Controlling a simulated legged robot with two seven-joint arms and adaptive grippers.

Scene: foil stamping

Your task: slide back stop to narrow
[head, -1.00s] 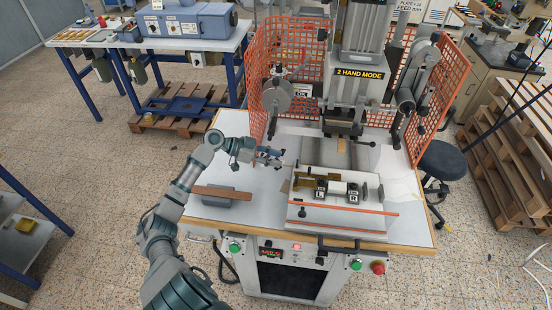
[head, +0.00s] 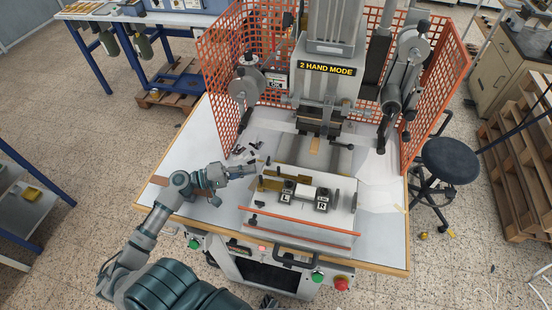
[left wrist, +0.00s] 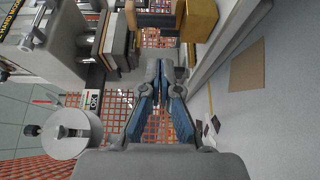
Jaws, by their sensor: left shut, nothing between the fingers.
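The sliding fixture (head: 300,218) lies on the press table, with an L block (head: 286,196) and an R block (head: 322,204) around a white piece (head: 304,193). A brass-coloured bracket (head: 270,184) is at its left end; a brass-coloured block also shows in the left wrist view (left wrist: 198,18). I cannot tell for sure which part is the back stop. My left gripper (head: 254,169) is just to the left of and behind the bracket, above the table, and shows in the left wrist view (left wrist: 160,72) with its fingers together and empty. My right gripper is out of view.
The press head (head: 325,85) stands behind the fixture, with orange mesh guards (head: 215,90) on both sides. A black-knobbed lever (head: 340,145) sticks out below the head. Small dark parts (head: 240,150) lie on the table behind my gripper. The table's left side is mostly clear.

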